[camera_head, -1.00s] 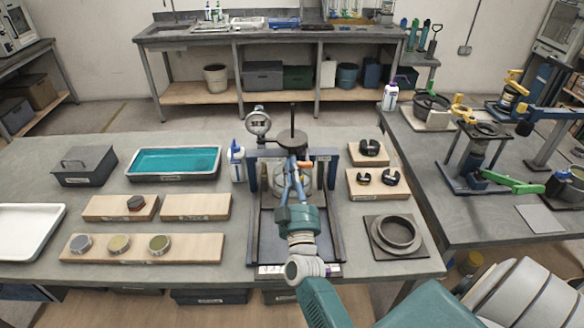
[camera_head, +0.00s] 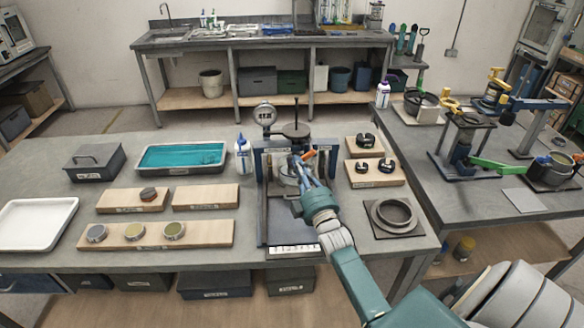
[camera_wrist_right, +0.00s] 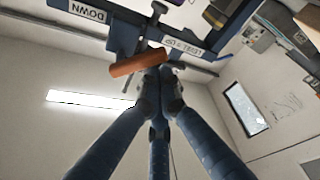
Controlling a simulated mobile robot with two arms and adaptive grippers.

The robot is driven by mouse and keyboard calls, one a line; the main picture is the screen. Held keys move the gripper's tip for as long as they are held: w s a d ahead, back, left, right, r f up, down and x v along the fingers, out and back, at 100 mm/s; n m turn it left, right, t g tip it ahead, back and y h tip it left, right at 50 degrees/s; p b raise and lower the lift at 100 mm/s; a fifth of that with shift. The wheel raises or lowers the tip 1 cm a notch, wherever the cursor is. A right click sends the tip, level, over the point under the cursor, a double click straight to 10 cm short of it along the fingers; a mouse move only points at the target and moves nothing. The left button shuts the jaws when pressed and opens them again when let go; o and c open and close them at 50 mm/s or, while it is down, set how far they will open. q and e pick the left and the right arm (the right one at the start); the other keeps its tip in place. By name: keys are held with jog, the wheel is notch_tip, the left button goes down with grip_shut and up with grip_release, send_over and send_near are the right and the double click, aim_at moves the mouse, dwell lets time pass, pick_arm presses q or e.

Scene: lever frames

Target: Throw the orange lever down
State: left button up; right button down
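The orange lever (camera_head: 310,154) shows in the head view as a short orange bar on the dark blue press frame (camera_head: 262,165). In the right wrist view the orange lever (camera_wrist_right: 138,64) lies slightly tilted across the space just beyond my fingertips. My right gripper (camera_head: 295,160) reaches into the frame from below, beside the lever. In the right wrist view the blue fingers of my right gripper (camera_wrist_right: 161,85) converge with their tips together. The lever is not seen between them; whether they touch it I cannot tell. My left gripper is out of view.
A dial gauge (camera_head: 264,115) stands on the frame's left. A white bottle (camera_head: 242,155), a teal-filled tray (camera_head: 180,157) and wooden boards (camera_head: 205,196) lie left of it. A ring on a square plate (camera_head: 372,222) lies right.

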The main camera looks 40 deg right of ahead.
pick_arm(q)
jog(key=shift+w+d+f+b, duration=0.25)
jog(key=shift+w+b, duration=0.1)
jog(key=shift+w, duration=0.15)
pick_arm(e)
jog(key=n, duration=0.1)
jog(key=d+f+n, duration=0.1)
jog(key=f+n+y, duration=0.1)
jog(key=shift+s+d+f+n+g, duration=0.2)
jog(key=shift+s+d+n+g, duration=0.1)
jog(key=shift+s+d+n, duration=0.1)
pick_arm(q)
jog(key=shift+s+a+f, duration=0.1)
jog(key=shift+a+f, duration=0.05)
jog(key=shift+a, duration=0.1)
pick_arm(e)
jog(key=shift+s+d, duration=0.1)
jog(key=shift+d, duration=0.05)
